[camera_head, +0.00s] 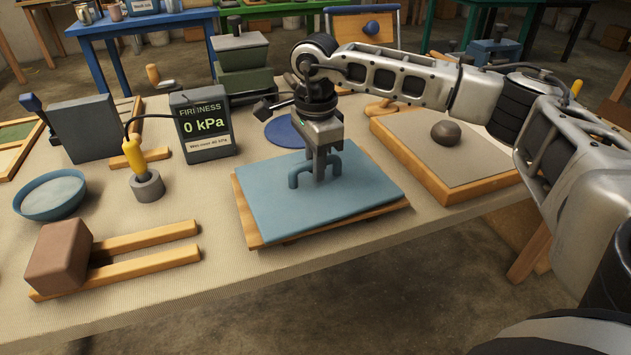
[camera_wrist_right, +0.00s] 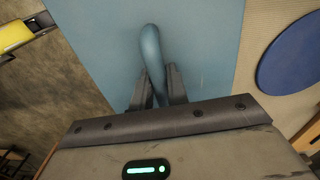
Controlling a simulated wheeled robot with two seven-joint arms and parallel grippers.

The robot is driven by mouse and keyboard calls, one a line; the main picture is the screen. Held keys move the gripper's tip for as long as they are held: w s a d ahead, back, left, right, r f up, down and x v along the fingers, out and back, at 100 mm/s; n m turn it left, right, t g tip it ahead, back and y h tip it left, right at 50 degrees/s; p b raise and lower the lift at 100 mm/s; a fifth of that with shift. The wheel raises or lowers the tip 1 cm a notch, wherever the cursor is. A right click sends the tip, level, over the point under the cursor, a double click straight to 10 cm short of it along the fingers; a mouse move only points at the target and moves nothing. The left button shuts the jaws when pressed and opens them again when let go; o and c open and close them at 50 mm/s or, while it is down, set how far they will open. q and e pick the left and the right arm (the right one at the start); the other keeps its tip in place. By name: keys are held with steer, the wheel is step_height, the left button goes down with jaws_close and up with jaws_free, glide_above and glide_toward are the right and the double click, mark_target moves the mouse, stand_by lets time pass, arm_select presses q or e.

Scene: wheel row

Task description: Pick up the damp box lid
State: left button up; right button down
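The damp box lid (camera_head: 350,200) is a flat blue panel with a blue arched handle (camera_head: 298,176) near its middle. It lies over a shallow wooden box (camera_head: 330,231), whose edge shows along the left and front. My right gripper (camera_head: 320,172) points down at the handle. In the right wrist view its two fingers (camera_wrist_right: 160,85) stand on both sides of the handle (camera_wrist_right: 150,45) and look closed against it. The lid (camera_wrist_right: 100,35) fills the area behind. I see no clear gap between lid and box. My left gripper is out of view.
A firmness meter (camera_head: 204,125) reading 0 kPa stands behind left, with a yellow-handled probe (camera_head: 134,153) in a grey holder. A blue bowl (camera_head: 52,194) and brown block (camera_head: 60,256) on wooden rails are at left. A tray (camera_head: 450,165) with a dark lump is at right.

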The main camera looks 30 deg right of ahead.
stand_by(0.3)
steer(key=shift+r, duration=0.55)
step_height(320, 180, up, 2)
steer(key=shift+r, duration=0.2)
steer(key=s+a+r, duration=0.8)
steer(key=a+r, duration=0.1)
steer(key=a, duration=0.2)
steer(key=shift+s+r, duration=0.3)
steer(key=shift+s, duration=0.05)
